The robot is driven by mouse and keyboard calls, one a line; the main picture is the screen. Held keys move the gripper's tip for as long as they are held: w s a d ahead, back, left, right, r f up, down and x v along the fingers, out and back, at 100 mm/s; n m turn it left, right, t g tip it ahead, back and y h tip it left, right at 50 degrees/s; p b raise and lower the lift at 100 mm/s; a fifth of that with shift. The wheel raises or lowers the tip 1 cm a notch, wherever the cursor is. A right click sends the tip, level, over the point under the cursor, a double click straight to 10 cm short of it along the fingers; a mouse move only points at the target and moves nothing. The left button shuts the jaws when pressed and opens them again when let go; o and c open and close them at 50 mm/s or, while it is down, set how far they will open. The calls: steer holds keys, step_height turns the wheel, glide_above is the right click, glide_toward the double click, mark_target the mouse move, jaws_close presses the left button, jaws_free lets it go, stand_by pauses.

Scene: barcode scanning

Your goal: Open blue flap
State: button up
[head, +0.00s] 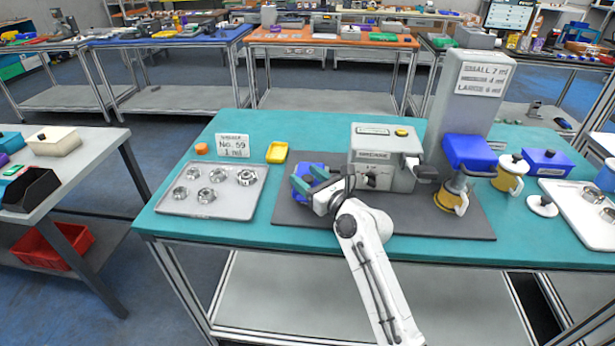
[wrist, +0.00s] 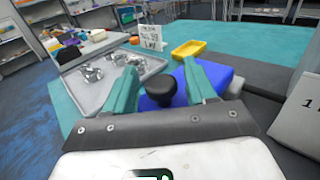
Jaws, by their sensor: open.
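A blue flap (head: 305,169) lies on the dark mat just left of the grey machine (head: 372,143). In the wrist view the blue flap (wrist: 222,75) carries a round black knob (wrist: 161,89). My gripper (head: 309,180) is over the flap and covers part of it in the head view. Its teal fingers are open in the wrist view (wrist: 160,72), one on each side of the knob. I cannot tell whether either finger touches the knob. The flap looks closed, though its edges are partly hidden by my gripper.
A metal tray (head: 170,208) with several nuts is left of the mat (head: 440,228). A yellow dish (head: 277,152) and a small sign (head: 235,148) stand behind. A blue hopper (head: 468,153) and a grey column (head: 470,100) stand right of the machine.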

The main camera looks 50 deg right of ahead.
steer(key=shift+w, duration=0.1)
steer(key=shift+c, duration=0.4)
jaws_close()
steer(key=shift+r, duration=0.1)
